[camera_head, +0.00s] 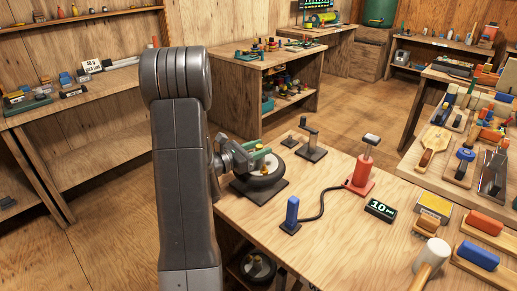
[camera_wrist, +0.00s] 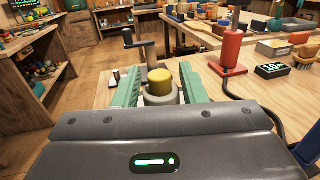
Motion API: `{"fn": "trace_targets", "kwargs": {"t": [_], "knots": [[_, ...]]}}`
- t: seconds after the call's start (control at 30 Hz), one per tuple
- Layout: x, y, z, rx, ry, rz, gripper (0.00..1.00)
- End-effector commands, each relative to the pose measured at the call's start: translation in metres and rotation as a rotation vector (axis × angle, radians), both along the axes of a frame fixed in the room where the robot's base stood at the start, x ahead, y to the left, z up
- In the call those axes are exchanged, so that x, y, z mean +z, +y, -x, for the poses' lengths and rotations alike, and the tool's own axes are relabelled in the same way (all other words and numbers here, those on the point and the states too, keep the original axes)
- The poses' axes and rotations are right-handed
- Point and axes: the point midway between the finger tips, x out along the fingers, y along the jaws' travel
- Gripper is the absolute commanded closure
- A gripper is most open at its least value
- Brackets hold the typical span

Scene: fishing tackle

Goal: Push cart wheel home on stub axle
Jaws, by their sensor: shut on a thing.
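The cart wheel (camera_head: 268,178) has a dark tyre and a pale centre. It lies flat over a dark square base plate (camera_head: 250,191) near the left edge of the bench. My gripper (camera_head: 258,158) is above it, its green fingers shut on the wheel. In the wrist view a grey hub with a yellow top (camera_wrist: 160,82) stands between the fingers. The stub axle cannot be told apart from the hub, and my gripper body hides most of the tyre there. How far down the wheel sits cannot be seen.
A crank stand (camera_head: 312,145) is behind the wheel. A red pump (camera_head: 362,172) is to the right, its hose running to a blue handle (camera_head: 292,212). A gauge (camera_head: 381,210), mallet (camera_head: 431,258) and brushes crowd the right. Bare bench lies in front.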

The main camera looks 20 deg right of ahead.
Motion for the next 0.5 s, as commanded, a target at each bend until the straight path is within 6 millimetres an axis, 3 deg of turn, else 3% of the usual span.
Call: {"fn": "trace_targets", "kwargs": {"t": [0.5], "knots": [[-0.012,0.000,0.000,0.000,-0.001,0.002,1.00]]}}
